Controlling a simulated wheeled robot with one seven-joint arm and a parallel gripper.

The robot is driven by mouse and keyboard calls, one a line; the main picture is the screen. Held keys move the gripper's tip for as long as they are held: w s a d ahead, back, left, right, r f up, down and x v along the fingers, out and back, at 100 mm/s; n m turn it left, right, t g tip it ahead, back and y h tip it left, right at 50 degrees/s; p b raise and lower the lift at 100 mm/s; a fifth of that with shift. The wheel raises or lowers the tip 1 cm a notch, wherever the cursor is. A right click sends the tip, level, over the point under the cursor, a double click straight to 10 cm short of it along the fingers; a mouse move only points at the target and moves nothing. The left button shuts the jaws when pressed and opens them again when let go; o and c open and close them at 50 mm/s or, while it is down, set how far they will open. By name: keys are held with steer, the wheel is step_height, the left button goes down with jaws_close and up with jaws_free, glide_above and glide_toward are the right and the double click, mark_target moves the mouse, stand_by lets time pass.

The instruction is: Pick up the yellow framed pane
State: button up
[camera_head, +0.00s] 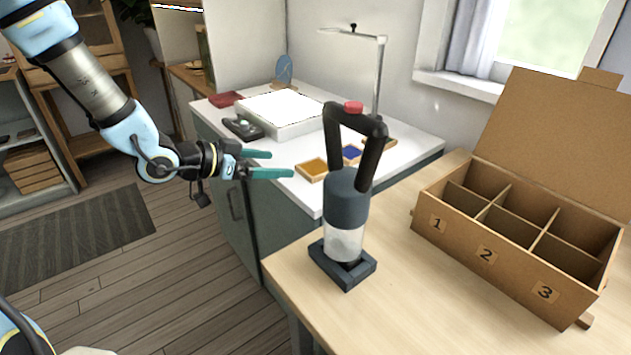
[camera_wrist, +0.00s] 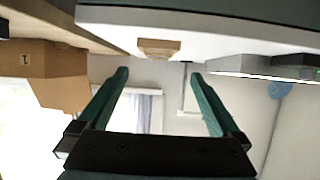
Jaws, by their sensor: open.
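The yellow framed pane (camera_head: 312,168) lies flat on the white counter (camera_head: 415,148), close to its front edge, in the head view. It has an amber face and a light wooden frame. My gripper (camera_head: 281,164) is open and empty, just left of the pane and apart from it, with its two teal fingers pointing toward it. In the wrist view, which looks upside down, a small wooden-framed piece (camera_wrist: 159,48), apparently this pane, shows almost edge-on beyond and between the open fingertips (camera_wrist: 160,73).
A blue framed pane (camera_head: 352,153) lies right of the yellow one. A dark handled tool with a red top (camera_head: 347,205) stands in a base on the wooden table (camera_head: 400,315). A lit white panel (camera_head: 283,108), a lamp (camera_head: 380,75) and a numbered cardboard divider box (camera_head: 462,248) are nearby.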

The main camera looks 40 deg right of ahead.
glide_toward(315, 167)
steer(key=x, duration=0.2)
steer(key=shift+s+d+r, duration=0.1)
steer(key=shift+d+r, duration=0.05)
steer(key=shift+d, duration=0.2)
steer(key=shift+f+p+x, duration=0.15)
steer(key=shift+p+x, duration=0.25)
steer(key=shift+x, duration=1.05)
steer(key=shift+f+p+x, duration=0.15)
steer(key=shift+p+x, duration=0.2)
steer(key=shift+x, duration=1.1)
steer(key=shift+a, duration=0.1)
steer(key=shift+c, duration=0.2)
steer(key=c, duration=1)
